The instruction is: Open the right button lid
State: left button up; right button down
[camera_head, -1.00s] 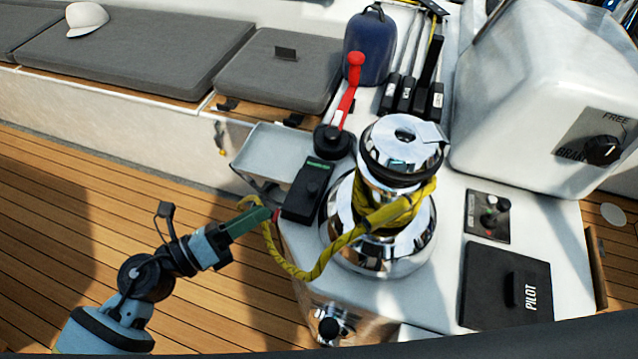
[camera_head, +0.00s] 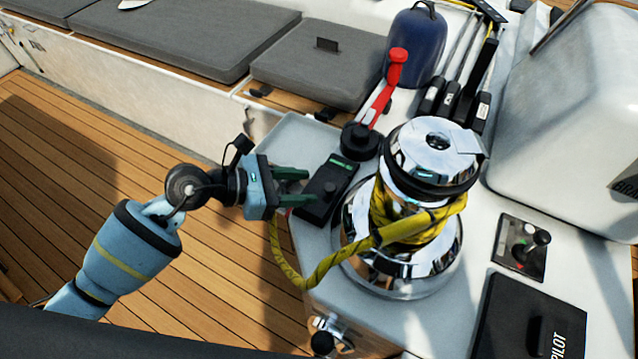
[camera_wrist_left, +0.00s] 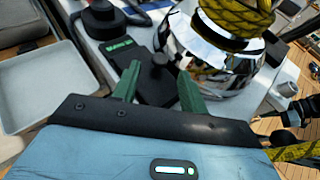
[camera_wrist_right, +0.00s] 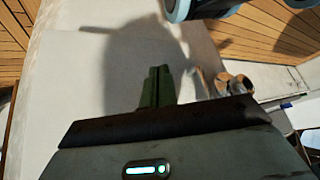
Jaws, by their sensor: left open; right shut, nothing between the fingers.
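A black box with a small green display and a raised knob (camera_head: 330,190) lies on the white cockpit top, left of the chrome winch. It also shows in the left wrist view (camera_wrist_left: 128,55). I cannot tell whether this is the right button lid. My left gripper (camera_head: 302,187) is open and empty at the box's left side, its fingers pointing at the box. In the left wrist view the knob appears between the fingertips (camera_wrist_left: 158,82). My right gripper (camera_wrist_right: 157,75) is shut and empty in front of a pale surface; it is not in the head view.
The chrome winch (camera_head: 402,270) carries a yellow rope (camera_head: 345,250) that hangs over the edge below my left gripper. A red-handled lever (camera_head: 382,95) stands behind the box. A black PILOT panel (camera_head: 525,325) and a small lever panel (camera_head: 520,247) lie to the right.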

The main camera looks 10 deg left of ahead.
aim_at(327, 187)
pick_arm(q)
jog(key=shift+x, duration=2.15)
grip_shut()
